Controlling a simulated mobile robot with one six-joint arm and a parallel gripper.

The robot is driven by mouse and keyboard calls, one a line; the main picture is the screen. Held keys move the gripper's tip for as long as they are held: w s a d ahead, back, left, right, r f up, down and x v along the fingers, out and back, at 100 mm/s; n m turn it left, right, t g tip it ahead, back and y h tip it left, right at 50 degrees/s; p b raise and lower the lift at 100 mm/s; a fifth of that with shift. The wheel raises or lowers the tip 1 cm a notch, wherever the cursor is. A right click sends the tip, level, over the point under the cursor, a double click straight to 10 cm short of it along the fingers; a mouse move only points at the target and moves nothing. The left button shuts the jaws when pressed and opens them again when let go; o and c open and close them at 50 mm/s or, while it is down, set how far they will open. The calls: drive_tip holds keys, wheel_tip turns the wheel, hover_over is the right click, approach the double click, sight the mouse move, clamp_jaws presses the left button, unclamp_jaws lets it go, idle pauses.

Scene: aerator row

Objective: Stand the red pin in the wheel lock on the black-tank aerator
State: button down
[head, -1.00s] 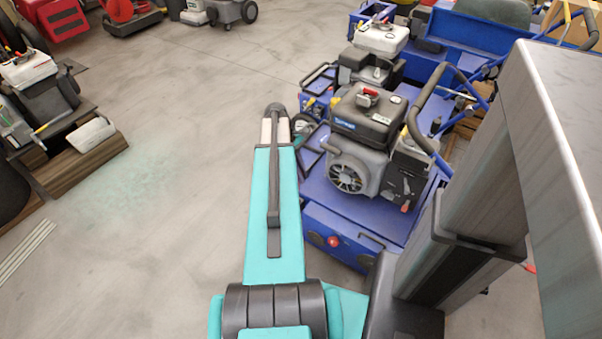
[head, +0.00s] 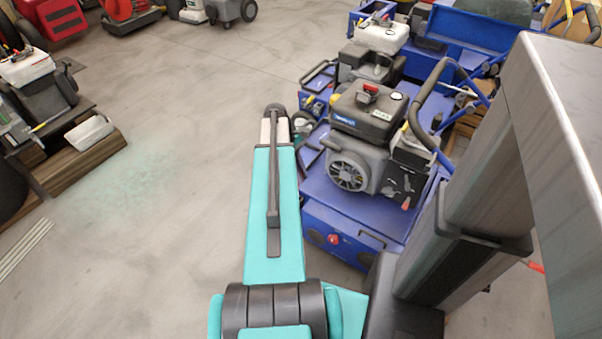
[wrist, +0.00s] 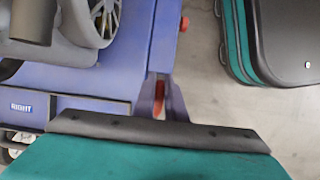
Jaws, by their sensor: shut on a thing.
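The black-tank aerator (head: 372,108) is a blue machine with a black-topped engine. It stands just right of my outstretched arm in the head view. Its blue deck and the engine's fan wheel also show at the left of the wrist view (wrist: 88,75). My gripper (wrist: 165,88) shows in the wrist view as two narrow fingers, partly hidden by the dark-edged teal housing. It is shut on the red pin (wrist: 158,96), of which only a little red shows, beside the aerator's blue edge. The wheel lock cannot be made out. In the head view the gripper is hidden.
An aerator with a white tank (head: 382,34) stands close behind. A red knob (head: 333,239) sticks out of the black-tank machine's end. Open concrete floor (head: 180,180) lies left of my arm.

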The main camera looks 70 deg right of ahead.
drive_tip(key=shift+f+b, duration=2.15)
drive_tip(key=shift+f, duration=0.15)
drive_tip(key=shift+r+p, duration=0.1)
drive_tip(key=shift+p, duration=0.55)
drive_tip(key=shift+f+b, duration=0.55)
drive_tip(key=shift+f, duration=2.3)
drive_tip(key=c, duration=1.7)
unclamp_jaws()
drive_tip(key=p+v, duration=0.3)
drive_tip(key=v, duration=1)
drive_tip(key=shift+w+r, duration=0.1)
drive_tip(key=shift+r, duration=0.3)
